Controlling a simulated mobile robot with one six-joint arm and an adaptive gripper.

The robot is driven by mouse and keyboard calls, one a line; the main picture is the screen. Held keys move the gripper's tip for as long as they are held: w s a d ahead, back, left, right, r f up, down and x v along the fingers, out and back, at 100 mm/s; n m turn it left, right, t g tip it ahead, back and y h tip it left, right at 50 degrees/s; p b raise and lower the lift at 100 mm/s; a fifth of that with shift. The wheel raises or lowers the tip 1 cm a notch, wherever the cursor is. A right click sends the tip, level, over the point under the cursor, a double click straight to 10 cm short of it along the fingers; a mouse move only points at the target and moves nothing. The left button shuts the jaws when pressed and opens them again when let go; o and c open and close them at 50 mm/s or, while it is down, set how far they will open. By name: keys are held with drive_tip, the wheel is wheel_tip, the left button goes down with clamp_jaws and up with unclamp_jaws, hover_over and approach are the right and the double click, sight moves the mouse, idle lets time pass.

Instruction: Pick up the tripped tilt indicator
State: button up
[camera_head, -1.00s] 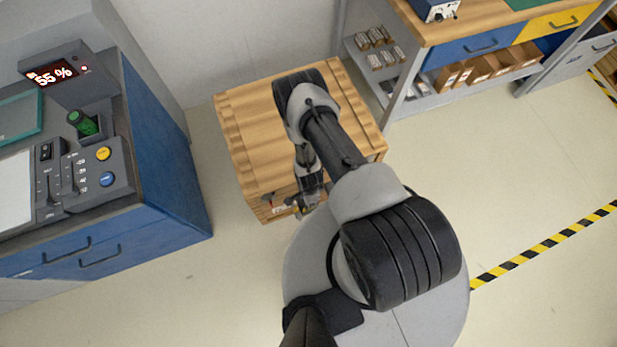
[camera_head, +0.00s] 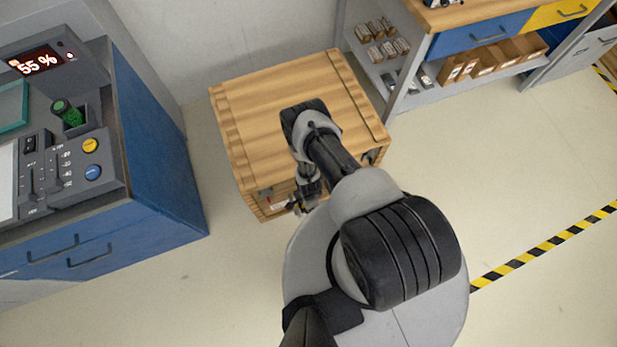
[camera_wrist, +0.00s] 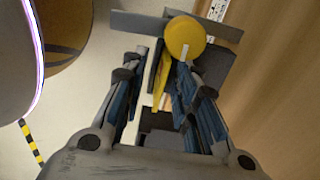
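A wooden crate (camera_head: 290,95) stands in the middle of the head view. My gripper (camera_head: 300,207) is at the crate's near side face, low and partly hidden by my arm. In the wrist view my gripper (camera_wrist: 160,75) is open, its blue-padded fingers apart. A thin yellow part (camera_wrist: 160,72) lies between the fingertips, nearer the right one; I cannot tell if it touches. A yellow disc (camera_wrist: 185,37) on a dark grey bracket shows just beyond the fingertips, by the crate's wooden face (camera_wrist: 265,80). I cannot tell for certain whether this is the tripped tilt indicator.
A blue console cabinet (camera_head: 155,140) with a 55 % display (camera_head: 38,62) stands at the left. A workbench with drawers (camera_head: 485,43) and a shelf of small boxes stands behind right. Yellow-black floor tape (camera_head: 545,247) runs at the right. The floor at front left is clear.

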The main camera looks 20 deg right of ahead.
drive_tip(key=shift+c, duration=0.4)
clamp_jaws()
drive_tip(key=shift+r, duration=0.1)
